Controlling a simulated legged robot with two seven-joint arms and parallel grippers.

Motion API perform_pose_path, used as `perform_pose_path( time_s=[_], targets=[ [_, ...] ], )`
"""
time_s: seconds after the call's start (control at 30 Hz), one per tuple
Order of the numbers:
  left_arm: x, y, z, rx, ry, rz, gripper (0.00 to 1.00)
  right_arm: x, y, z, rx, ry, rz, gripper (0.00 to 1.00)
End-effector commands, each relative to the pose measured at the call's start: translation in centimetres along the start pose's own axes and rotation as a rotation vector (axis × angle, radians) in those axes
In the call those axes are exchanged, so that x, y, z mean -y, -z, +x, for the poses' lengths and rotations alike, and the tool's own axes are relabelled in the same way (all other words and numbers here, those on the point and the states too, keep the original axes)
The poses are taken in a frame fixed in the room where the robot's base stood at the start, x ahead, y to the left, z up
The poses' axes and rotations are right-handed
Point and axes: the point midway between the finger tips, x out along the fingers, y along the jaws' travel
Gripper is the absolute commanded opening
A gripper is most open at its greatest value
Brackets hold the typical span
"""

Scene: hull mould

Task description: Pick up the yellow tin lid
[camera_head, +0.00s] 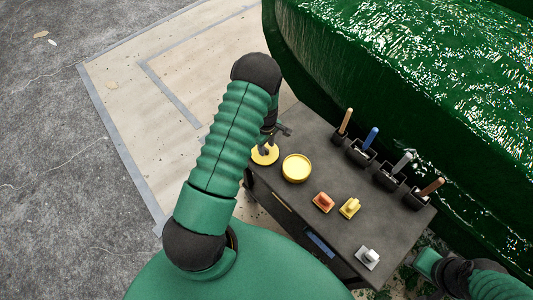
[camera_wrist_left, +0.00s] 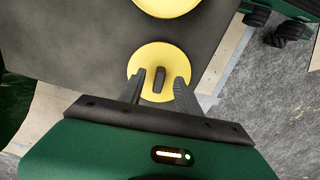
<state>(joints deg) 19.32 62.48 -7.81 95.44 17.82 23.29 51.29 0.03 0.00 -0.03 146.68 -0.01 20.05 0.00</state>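The yellow tin lid (camera_head: 262,157) lies at the left corner of the dark bench top. It is a round disc with a dark upright knob in its middle, clear in the left wrist view (camera_wrist_left: 146,55). My left gripper (camera_head: 273,138) is over the lid. Its two dark fingers (camera_wrist_left: 159,83) are spread, one on each side of the knob, with a visible gap to it. The round yellow tin (camera_head: 296,168) stands beside the lid and is partly cut off in the wrist view (camera_wrist_left: 167,5). My right arm shows at the lower right; its fingers cannot be made out.
On the dark bench (camera_head: 330,232) are an orange-topped block (camera_head: 323,202), a yellow block (camera_head: 349,208) and a pale block (camera_head: 368,257). Several dark holders with upright handles line the far edge. The green hull (camera_head: 420,80) rises close behind. Open floor lies left.

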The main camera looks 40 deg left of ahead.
Motion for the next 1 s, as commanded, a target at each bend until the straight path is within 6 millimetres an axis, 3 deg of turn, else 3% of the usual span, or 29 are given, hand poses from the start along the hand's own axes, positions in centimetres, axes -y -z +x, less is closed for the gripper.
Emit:
perform_pose_path(
  time_s=[0.07,0.27,0.6,1.0],
  targets=[
    [0.04,0.13,0.82,0.002,0.0,-0.001,0.4,0.03,-0.02,0.09,0.0,0.0,-0.001,0.36],
    [0.04,0.0,0.75,0.0,-0.001,0.0,0.4,0.05,-0.01,0.07,0.0,0.0,-0.001,0.36],
    [0.02,-0.09,0.68,-0.002,0.0,0.0,0.0,0.03,-0.01,0.07,0.0,0.0,-0.001,0.36],
    [0.03,0.02,0.74,0.0,0.0,0.0,0.0,0.04,-0.01,0.07,0.0,0.0,-0.001,0.36]
  ],
)
